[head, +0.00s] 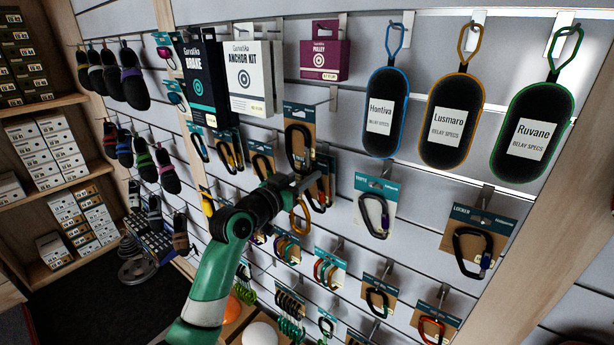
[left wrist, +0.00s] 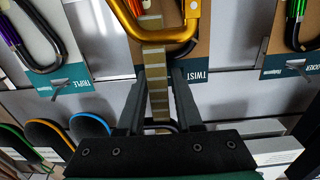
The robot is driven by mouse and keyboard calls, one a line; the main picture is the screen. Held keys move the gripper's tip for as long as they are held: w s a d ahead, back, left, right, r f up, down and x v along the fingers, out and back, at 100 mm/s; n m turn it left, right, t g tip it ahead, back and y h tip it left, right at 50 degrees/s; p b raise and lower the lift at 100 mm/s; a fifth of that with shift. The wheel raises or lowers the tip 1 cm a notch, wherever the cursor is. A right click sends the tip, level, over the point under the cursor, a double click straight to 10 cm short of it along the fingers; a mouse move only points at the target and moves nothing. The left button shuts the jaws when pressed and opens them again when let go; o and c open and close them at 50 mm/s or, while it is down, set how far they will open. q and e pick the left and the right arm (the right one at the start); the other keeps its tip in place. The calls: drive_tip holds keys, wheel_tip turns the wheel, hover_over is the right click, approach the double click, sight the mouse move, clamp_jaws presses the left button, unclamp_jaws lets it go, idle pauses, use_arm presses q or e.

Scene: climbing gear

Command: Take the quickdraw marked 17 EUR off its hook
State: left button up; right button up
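My left gripper (head: 302,186) is in front of the middle of the slat wall, beside hanging carabiners. In the left wrist view its two dark fingers (left wrist: 159,78) stand apart on either side of a narrow striped strip (left wrist: 156,85), which looks like a quickdraw sling. I cannot tell whether they touch it. A gold carabiner (left wrist: 165,35) lies at the strip's far end; it shows below the gripper in the head view (head: 301,217). The strip's other end is hidden by the gripper. No 17 EUR mark is legible. My right gripper is not in view.
Carded carabiners hang close around the gripper, including a black one (head: 298,150) above and a purple-gated one (head: 375,215) to the right. Above hang boxes, such as the purple pulley box (head: 325,60), and pouches, such as Hontiva (head: 387,95). Shelves (head: 45,170) stand left.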

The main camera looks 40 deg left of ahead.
use_arm(q)
clamp_jaws()
drive_tip(key=shift+r, duration=0.3)
drive_tip(key=shift+r+p, duration=0.1)
drive_tip(key=shift+p, duration=0.2)
drive_tip(key=shift+s, duration=0.2)
drive_tip(key=shift+s+r+p, duration=0.2)
drive_tip(key=shift+s+p, duration=0.15)
drive_tip(key=shift+s+d, duration=0.1)
drive_tip(key=shift+s, duration=0.1)
